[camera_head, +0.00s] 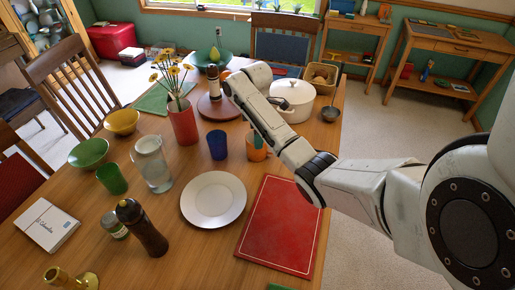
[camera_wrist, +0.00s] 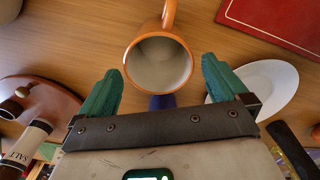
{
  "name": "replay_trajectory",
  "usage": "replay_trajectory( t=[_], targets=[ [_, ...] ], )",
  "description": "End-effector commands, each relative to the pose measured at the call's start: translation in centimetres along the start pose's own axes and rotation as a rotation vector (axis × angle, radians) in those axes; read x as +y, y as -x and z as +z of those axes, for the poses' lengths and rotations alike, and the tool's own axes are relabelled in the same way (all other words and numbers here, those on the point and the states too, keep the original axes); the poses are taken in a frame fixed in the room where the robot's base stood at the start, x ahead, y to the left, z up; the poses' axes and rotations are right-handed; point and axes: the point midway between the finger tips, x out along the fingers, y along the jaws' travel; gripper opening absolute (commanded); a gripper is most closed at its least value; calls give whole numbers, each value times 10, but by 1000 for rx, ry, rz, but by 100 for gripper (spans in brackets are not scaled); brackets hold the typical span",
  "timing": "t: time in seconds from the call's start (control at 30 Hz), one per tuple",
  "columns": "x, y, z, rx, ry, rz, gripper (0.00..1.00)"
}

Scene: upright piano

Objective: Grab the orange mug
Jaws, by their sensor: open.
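The orange mug (camera_head: 257,149) stands on the wooden table, beside a blue cup (camera_head: 217,145) and partly hidden by my arm in the head view. In the wrist view the orange mug (camera_wrist: 158,62) is seen from above, with its pale inside facing the camera and its handle at the top of the picture. My gripper (camera_wrist: 160,78) has two green fingers spread apart, one on each side of the mug's near rim. The gap between them looks empty, and I see no clear contact. In the head view I cannot make out the fingers.
A white plate (camera_head: 213,200) and a red placemat (camera_head: 280,228) lie nearer the camera. A red vase (camera_head: 184,122) with yellow flowers and a glass pitcher (camera_head: 151,163) stand to the left. A white pot (camera_head: 293,100) stands behind the mug. A round wooden board (camera_wrist: 62,100) shows left in the wrist view.

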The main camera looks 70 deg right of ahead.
Motion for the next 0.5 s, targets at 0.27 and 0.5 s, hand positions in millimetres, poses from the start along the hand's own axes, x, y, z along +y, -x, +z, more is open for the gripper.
replay_trajectory(
  t=[0.27, 0.5],
  targets=[
    [1, -38, 5, -2, 0, -3, 100],
    [2, -49, 5, 0, 0, 0, 100]
  ],
)
